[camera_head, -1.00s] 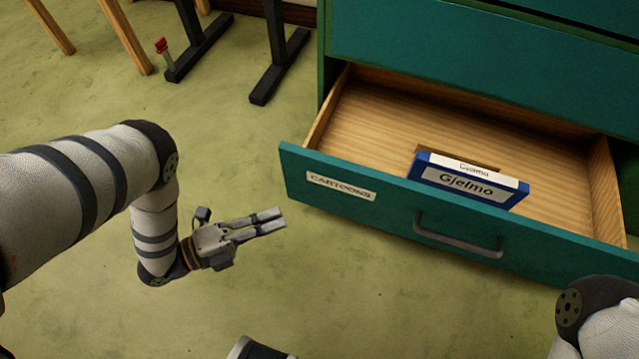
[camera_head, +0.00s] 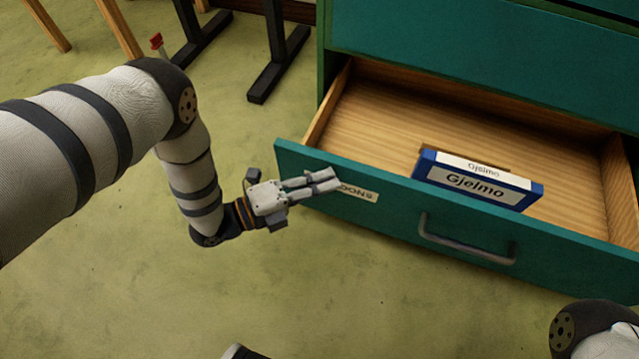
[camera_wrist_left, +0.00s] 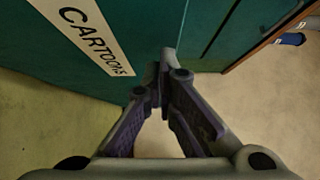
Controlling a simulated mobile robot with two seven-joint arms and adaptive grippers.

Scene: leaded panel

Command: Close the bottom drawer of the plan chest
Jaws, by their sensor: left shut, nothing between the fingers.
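The bottom drawer (camera_head: 400,215) of the green plan chest (camera_head: 450,50) stands pulled out. It has a grey bar handle (camera_head: 468,243) and a label reading CARTOONS (camera_wrist_left: 90,32), partly covered by my gripper in the head view. A blue box marked Gjelmo (camera_head: 478,184) is in the drawer near its front. My left gripper (camera_head: 334,178) is shut and empty, in front of the drawer face near its left end. It also shows in the left wrist view (camera_wrist_left: 160,85), close beside the face; I cannot tell whether it touches. My right gripper is out of view.
Black stand legs (camera_head: 275,65) and wooden legs (camera_head: 118,30) stand on the floor left of the chest. A small red-topped item (camera_head: 157,42) is by the stand. The yellow-green floor (camera_head: 370,305) in front of the drawer is clear.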

